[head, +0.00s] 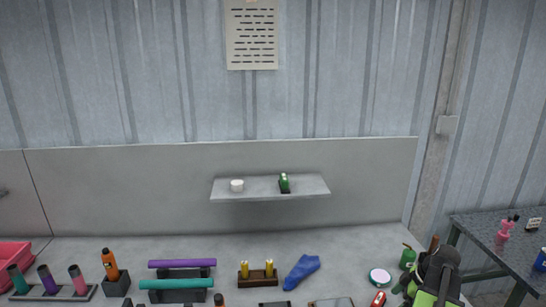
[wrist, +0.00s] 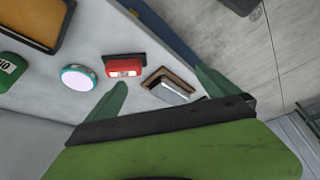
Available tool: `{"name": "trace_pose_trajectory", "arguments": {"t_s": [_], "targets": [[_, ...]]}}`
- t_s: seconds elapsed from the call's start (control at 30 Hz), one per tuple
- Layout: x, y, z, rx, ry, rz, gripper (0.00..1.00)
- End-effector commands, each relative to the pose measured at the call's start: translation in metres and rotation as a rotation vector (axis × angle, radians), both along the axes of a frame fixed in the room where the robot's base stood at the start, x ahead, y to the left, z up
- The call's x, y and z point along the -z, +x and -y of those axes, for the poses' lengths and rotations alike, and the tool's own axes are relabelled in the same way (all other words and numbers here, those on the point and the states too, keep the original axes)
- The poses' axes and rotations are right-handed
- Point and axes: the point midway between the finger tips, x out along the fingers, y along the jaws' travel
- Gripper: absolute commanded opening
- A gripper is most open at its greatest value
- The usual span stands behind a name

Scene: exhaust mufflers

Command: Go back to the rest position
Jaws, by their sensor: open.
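My gripper (wrist: 160,92) shows in the wrist view with its two green fingers spread apart. Nothing is held between them. A small brown block with a grey and dark top (wrist: 171,86) lies beyond the gap, near the bench edge; its distance from the fingers is hard to tell. In the head view, my green and black arm (head: 436,279) is at the bottom right, over the right end of the bench (head: 345,255). It hides part of the bench there.
A blue cloth (head: 301,271), tubes on racks and a shelf (head: 258,188) stand further left. A side table (head: 500,232) is at right.

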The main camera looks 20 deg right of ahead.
Motion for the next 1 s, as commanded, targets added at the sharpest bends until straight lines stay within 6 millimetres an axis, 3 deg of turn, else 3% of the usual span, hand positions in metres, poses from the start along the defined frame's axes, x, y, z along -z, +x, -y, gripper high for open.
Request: {"name": "trace_pose_trajectory", "arguments": {"t_s": [0.17,0.27,0.37,0.4,0.5,0.6,0.8,0.9,1.0], "targets": [[0.001,0.058,-0.058,-0.143,-0.004,-0.004,0.99],[0.003,0.095,-0.108,-0.255,-0.013,-0.015,0.99],[0.006,0.133,-0.179,-0.376,-0.027,-0.04,0.99],[0.007,0.146,-0.21,-0.413,-0.032,-0.057,0.99],[0.011,0.167,-0.287,-0.461,-0.05,-0.11,0.99],[0.014,0.176,-0.352,-0.453,-0.073,-0.166,0.99],[0.019,0.172,-0.446,-0.313,-0.128,-0.263,0.99],[0.021,0.166,-0.472,-0.159,-0.156,-0.303,0.99],[0.022,0.161,-0.473,0.04,-0.169,-0.333,0.99]]}}
